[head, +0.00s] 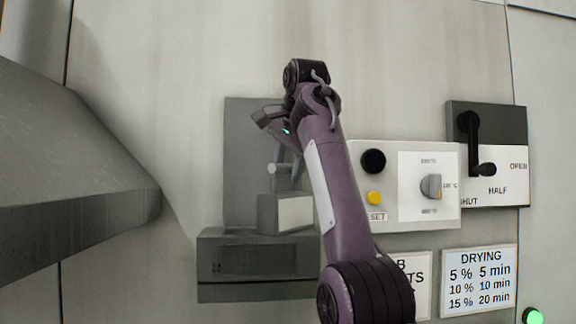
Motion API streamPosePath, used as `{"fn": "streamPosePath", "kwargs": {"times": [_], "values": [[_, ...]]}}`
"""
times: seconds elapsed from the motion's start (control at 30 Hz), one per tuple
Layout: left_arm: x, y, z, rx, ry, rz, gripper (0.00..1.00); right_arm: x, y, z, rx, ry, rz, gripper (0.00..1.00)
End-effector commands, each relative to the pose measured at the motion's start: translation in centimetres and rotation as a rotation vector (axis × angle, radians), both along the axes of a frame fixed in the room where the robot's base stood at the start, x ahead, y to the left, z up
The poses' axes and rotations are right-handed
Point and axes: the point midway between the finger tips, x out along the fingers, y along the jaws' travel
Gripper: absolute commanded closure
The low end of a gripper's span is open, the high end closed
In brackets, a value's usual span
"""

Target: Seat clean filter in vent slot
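My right arm rises from the lower right, and its wrist bends left in front of a dark grey back plate (243,170). My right gripper (281,165) is partly hidden by the wrist and points down; its finger opening is unclear. Just below it a grey box with a pale front (294,214) stands on a dark housing (225,283) with a grille-like front. The box may be the filter or part of the vent; I cannot tell which. Contact between gripper and box is unclear. My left gripper is out of view.
A control panel (386,212) with a black knob, yellow button and dial is right of my arm. A black lever (468,135) sits on a plate marked OPEN, HALF and SHUT. A drying chart (480,281) hangs below. A large grey hood-like body (60,160) juts in at left.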

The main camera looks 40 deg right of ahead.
Motion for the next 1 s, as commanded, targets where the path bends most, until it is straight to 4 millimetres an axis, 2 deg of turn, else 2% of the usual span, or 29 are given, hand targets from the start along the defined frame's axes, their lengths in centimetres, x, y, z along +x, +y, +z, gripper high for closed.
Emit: {"fn": "streamPosePath", "kwargs": {"times": [0.27, 0.37, 0.5, 0.8, 1.0], "values": [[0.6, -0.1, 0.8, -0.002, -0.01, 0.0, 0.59, 0.0, 0.0, 0.9, 0.001, -0.002, 0.0, 0.59], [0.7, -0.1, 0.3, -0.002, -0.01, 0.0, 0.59, -0.6, 0.3, 1.5, 0.0, -0.004, 0.001, 0.59], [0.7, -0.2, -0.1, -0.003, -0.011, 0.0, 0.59, -2.2, 0.9, 3.4, -0.001, -0.004, 0.001, 0.59], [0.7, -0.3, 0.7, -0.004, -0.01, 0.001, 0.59, -5.7, 2.5, 8.4, 0.0, -0.002, 0.001, 0.59], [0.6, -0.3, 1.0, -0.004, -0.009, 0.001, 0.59, -6.8, 2.9, 9.8, 0.0, 0.0, 0.0, 0.59]]}}
